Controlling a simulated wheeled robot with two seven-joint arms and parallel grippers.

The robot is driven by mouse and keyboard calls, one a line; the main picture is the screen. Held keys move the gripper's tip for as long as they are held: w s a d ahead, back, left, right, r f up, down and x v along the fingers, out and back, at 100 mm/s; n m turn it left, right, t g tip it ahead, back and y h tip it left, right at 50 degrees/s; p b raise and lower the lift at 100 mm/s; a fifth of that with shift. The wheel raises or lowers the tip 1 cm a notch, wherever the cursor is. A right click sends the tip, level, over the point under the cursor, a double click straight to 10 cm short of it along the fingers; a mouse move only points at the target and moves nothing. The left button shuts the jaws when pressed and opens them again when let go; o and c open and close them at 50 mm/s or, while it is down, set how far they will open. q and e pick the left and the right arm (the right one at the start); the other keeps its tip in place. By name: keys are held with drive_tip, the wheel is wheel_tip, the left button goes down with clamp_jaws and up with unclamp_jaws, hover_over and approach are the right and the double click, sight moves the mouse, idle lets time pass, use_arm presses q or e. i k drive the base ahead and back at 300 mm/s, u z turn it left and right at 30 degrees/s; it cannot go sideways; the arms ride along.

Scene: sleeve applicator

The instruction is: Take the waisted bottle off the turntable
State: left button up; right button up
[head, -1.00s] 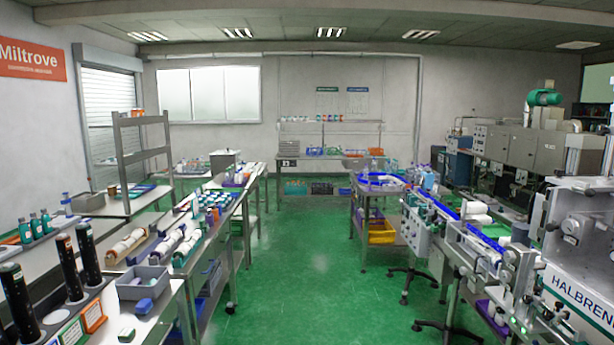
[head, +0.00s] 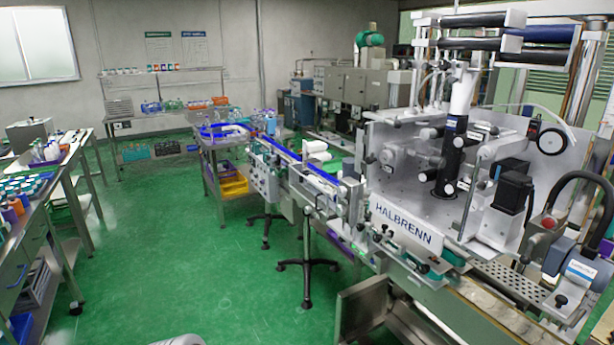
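What looks like the turntable (head: 212,133), a round disc with a blue rim, is on a steel table at the far end of the conveyor, well away from me. Small clear and bluish bottles (head: 268,122) stand around its right side. They are too small to tell which one is waisted, or whether any stands on the disc.
A conveyor (head: 315,178) with blue rails runs from the turntable to the large HALBRENN machine (head: 400,222) on the right. Green floor (head: 170,240) is clear between the left benches (head: 75,165) and the conveyor.

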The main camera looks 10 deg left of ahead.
sight(207, 123)
drive_tip(key=u, duration=0.8)
drive_tip(key=i, duration=2.1)
drive_tip(key=u, duration=0.55)
drive_tip(key=i, duration=2)
drive_tip(key=z, duration=0.25)
drive_tip(key=i, duration=1.6)
drive_tip(key=u, duration=0.65)
drive_tip(key=i, duration=4)
drive_tip(key=z, duration=1.35)
